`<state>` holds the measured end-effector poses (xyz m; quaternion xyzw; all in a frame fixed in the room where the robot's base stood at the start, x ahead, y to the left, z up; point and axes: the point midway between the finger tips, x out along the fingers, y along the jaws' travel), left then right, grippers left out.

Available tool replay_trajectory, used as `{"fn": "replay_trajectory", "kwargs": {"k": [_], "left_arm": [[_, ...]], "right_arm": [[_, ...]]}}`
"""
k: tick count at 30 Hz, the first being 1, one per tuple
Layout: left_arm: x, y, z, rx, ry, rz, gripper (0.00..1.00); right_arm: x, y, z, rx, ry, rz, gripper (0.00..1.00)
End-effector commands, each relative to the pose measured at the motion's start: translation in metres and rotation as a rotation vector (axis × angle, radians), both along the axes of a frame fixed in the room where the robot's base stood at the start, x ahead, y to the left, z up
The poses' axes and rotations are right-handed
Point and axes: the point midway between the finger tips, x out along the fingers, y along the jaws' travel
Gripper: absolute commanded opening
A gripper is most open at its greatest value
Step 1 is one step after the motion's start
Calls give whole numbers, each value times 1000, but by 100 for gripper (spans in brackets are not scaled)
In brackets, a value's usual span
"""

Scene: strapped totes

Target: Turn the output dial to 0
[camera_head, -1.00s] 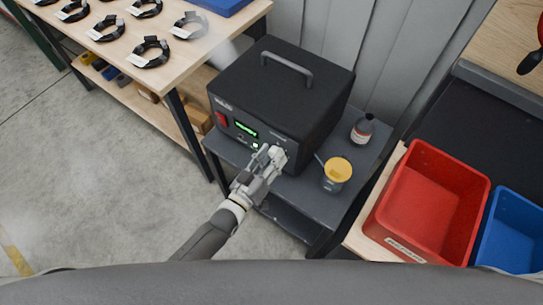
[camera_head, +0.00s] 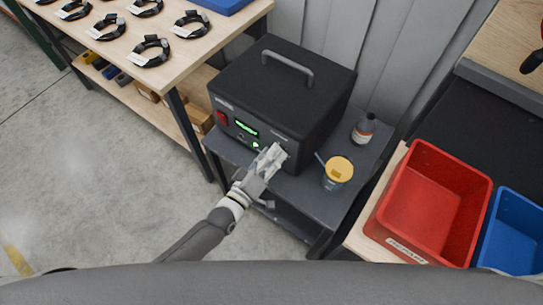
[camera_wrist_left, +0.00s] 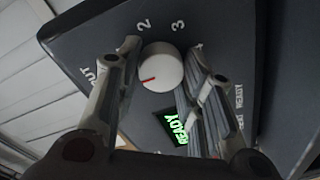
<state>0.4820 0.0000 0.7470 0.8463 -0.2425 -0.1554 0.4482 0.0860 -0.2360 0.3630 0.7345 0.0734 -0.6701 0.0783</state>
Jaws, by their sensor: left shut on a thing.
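The black power unit (camera_head: 275,95) stands on a grey cart, its front panel facing me. Its output dial (camera_wrist_left: 163,66) is a round white knob with a red mark pointing to the lower left in the left wrist view. The numbers 2, 3 and part of 4 show around the knob; the 0 cannot be seen. The green display (camera_wrist_left: 172,127) reads READY. My left gripper (camera_head: 272,155) is at the panel, its two fingers on opposite sides of the dial in the left wrist view (camera_wrist_left: 163,50), shut on it. My right gripper is not in view.
A red switch (camera_head: 222,119) is at the panel's left. A red tote (camera_head: 436,200) and a blue tote (camera_head: 515,235) are farther right. A bench with strap coils (camera_head: 151,50) is left.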

Motion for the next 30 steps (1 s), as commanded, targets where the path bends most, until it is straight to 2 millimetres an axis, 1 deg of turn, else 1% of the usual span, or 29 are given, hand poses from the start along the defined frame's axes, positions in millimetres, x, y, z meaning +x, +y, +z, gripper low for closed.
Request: {"fn": "replay_trajectory", "kwargs": {"k": [1, 13, 14, 18, 26, 30], "left_arm": [[-2, 0, -3, 0, 10, -1, 12], [-2, 0, -3, -5, 13, -1, 12], [-2, 0, -3, -5, 13, -1, 40], [-1, 0, -2, -5, 10, -1, 58], [0, 0, -1, -6, 7, 0, 58], [-6, 4, -1, -5, 7, 0, 58]], "right_arm": [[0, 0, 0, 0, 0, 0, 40], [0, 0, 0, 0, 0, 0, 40], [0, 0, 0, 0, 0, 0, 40], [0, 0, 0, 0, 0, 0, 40], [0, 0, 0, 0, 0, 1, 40], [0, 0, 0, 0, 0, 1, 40]]}}
